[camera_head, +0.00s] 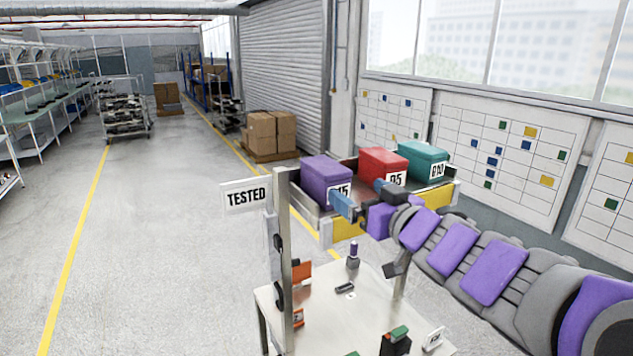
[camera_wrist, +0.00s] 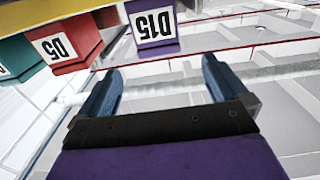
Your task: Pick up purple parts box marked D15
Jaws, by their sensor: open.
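The purple parts box (camera_head: 325,178) stands at the left end of a shelf, its white label partly hidden behind one finger. In the wrist view the purple box (camera_wrist: 166,44) is at the top, and its label reads D15 upside down. My gripper (camera_head: 366,199) is open and empty, its blue fingers pointing toward the shelf from the front. In the wrist view my gripper's fingers (camera_wrist: 162,75) are spread apart, with the box beyond their tips and a gap between. I see no contact.
A red box marked D5 (camera_head: 383,163) stands right of the purple one, then a teal box (camera_head: 424,161). The shelf has a yellow front strip (camera_head: 435,197). Below is a workbench (camera_head: 330,325) with small parts.

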